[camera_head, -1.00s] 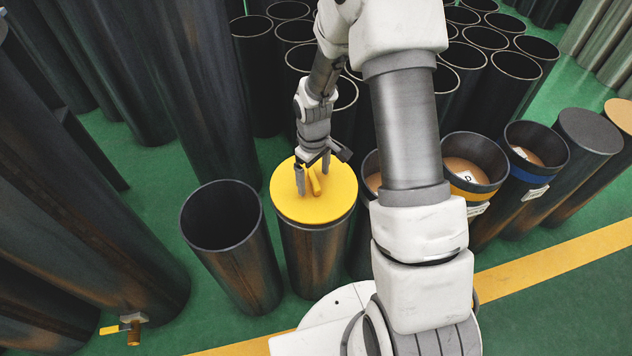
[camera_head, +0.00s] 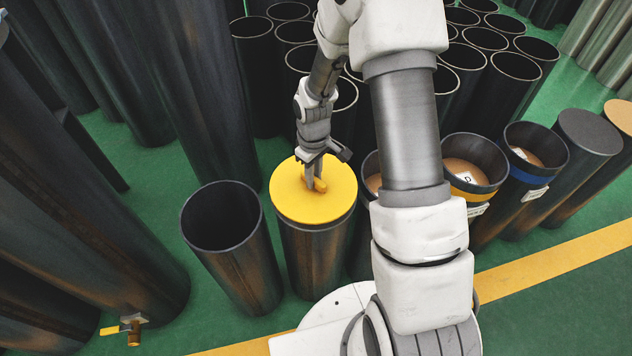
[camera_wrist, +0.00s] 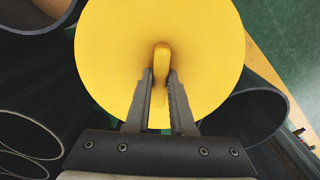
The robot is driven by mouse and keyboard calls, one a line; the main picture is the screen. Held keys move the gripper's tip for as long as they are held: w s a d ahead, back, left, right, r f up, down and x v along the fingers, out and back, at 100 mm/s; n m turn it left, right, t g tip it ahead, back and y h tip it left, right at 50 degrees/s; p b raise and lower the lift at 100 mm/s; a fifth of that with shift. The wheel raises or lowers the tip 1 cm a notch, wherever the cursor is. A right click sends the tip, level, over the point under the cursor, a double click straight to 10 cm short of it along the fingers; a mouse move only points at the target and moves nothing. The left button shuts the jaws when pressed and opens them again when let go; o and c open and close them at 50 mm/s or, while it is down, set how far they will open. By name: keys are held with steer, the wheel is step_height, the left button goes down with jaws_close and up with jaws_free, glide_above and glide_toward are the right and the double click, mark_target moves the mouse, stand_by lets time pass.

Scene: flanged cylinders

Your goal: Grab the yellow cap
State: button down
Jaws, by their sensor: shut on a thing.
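The yellow cap (camera_head: 290,200) is a flat round disc with a raised bar handle (camera_head: 318,185) in its middle. It sits on top of a dark upright cylinder (camera_head: 313,255). My gripper (camera_head: 314,184) reaches down onto the cap's centre, its fingers shut on the handle. In the wrist view the cap (camera_wrist: 115,65) fills the upper middle, and the handle (camera_wrist: 161,62) stands between the two fingertips of my gripper (camera_wrist: 160,78). The fingers hide part of the handle.
An open empty cylinder (camera_head: 251,258) stands close to the left of the capped one. Cylinders with orange-brown insides, one with a yellow band (camera_head: 468,186) and one with a blue band (camera_head: 530,174), stand to the right. Many open black tubes (camera_head: 515,66) stand behind. Tall dark cylinders fill the left.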

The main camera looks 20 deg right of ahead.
steer(key=shift+r+p, duration=1.25)
steer(key=shift+r, duration=0.6)
